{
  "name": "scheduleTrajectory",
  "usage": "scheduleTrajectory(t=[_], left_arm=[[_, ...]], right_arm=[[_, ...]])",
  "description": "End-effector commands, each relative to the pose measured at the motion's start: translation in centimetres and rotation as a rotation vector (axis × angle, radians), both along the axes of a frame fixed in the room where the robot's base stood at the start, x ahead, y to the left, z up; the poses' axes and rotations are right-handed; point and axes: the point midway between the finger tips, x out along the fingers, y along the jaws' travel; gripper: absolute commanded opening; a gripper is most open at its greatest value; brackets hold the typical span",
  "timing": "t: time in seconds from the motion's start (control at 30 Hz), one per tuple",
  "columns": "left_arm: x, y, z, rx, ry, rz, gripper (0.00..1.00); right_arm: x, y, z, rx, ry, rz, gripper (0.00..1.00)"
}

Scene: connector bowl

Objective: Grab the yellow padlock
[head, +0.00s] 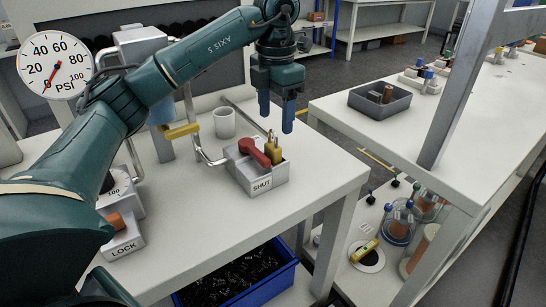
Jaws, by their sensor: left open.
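The yellow padlock (273,151) stands upright at the grey box (262,181) marked SHUT, near the right end of the bench, with its shackle on top. A red lever handle (253,152) lies right beside it on the left. My left gripper (276,112) points down above the padlock with its two blue fingers apart. Nothing is between the fingers, and the fingertips appear a little above the padlock's body; whether they touch the shackle I cannot tell. My right gripper is not in view.
A pale cup (224,123), metal pipes and a yellow valve handle (182,131) stand left of the SHUT box. A LOCK box (122,241) is at the front left. A blue bin (290,274) of black pieces sits below. Bare bench lies in front of the SHUT box.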

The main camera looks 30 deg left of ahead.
Motion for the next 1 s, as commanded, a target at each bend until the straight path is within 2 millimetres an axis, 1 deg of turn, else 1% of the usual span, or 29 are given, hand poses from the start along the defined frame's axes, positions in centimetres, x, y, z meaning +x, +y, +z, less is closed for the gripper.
scheduleTrajectory(t=[0.03,0.23,0.43,0.53,0.63,0.83,1.0], left_arm=[[0.0,0.0,-0.6,0.000,0.000,0.000,0.62],[-0.1,0.1,-1.9,-0.001,-0.001,0.001,0.62],[-0.4,0.5,-4.9,-0.001,0.000,0.000,0.62],[-0.3,0.5,-6.0,-0.001,-0.002,-0.001,0.62],[-0.3,0.4,-6.4,-0.002,-0.002,-0.001,0.62],[-0.3,0.4,-6.4,-0.002,-0.002,-0.001,0.62],[-0.3,0.4,-6.4,-0.002,-0.002,-0.001,0.48]], right_arm=[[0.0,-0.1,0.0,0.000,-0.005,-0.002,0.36],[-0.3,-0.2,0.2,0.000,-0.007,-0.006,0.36],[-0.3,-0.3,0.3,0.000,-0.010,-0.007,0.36],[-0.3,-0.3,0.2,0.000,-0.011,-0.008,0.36],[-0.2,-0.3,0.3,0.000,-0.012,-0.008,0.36],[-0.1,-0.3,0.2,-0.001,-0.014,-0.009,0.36],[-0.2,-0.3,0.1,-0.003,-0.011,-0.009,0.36]])
